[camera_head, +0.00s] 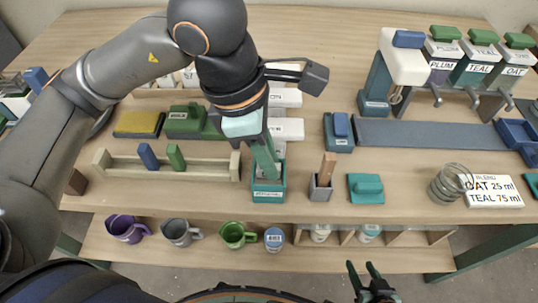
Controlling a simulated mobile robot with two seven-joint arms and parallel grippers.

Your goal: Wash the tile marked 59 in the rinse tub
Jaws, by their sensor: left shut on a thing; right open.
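My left gripper (264,150) reaches down over a small teal tub (268,194) at the middle of the bench. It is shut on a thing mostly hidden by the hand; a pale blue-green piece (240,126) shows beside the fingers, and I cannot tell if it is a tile. A green strip runs down into the tub. The tub's label is too small to read, so I cannot tell if it is the rinse tub. No number 59 is readable. My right gripper (366,282) is open and empty at the bottom, in front of the lower shelf.
A grey holder (321,188) with a wooden handle and a teal lidded block (366,188) stand right of the tub. A wooden rack (205,170) is on the left. A glass jar (446,187) stands by a blend card (493,191). Mugs, including a green one (235,235), line the lower shelf.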

